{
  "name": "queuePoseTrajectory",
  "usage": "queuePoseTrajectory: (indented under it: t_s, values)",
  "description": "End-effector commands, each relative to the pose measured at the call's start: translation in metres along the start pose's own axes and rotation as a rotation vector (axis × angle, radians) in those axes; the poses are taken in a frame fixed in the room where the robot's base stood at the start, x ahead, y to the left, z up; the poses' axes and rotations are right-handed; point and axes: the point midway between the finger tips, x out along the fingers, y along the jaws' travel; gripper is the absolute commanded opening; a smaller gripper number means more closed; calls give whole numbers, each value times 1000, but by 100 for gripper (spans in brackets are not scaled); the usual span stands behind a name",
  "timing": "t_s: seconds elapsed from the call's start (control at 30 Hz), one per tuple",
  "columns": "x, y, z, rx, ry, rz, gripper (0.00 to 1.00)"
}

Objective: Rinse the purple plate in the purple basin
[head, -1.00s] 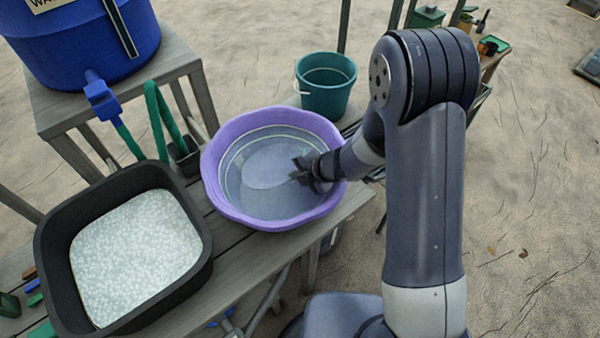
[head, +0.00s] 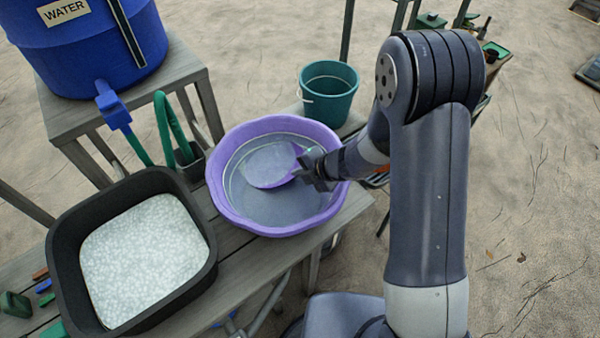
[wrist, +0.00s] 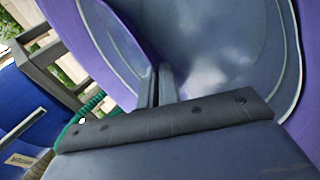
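The purple basin (head: 228,203) stands on the wooden bench and holds greyish water. The purple plate (head: 296,158) is in the basin, tilted. Its right edge shows purple by my gripper, and the rest looks grey, apparently under water. My gripper (head: 309,168) is inside the basin's right rim, its fingers at the plate's right edge. In the wrist view the fingers (wrist: 157,85) are close together with a thin edge between them, shut on the plate. Wrist and fingers partly cover that edge.
A black tub (head: 62,240) of white foamy water stands left of the basin. A blue water barrel (head: 90,60) with a tap is on a higher stand behind. A teal bucket (head: 328,95) stands behind right. A green hose (head: 165,125) hangs between.

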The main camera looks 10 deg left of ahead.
Motion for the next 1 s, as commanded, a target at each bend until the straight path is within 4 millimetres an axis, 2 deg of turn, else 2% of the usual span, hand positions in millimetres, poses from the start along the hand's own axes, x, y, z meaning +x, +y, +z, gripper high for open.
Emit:
queuePoseTrajectory:
  t_s: [0.1,1.0]
  values:
    - [-13,12,-2,0,0,1,0]
    - [-76,70,-10,-2,-1,3,0]
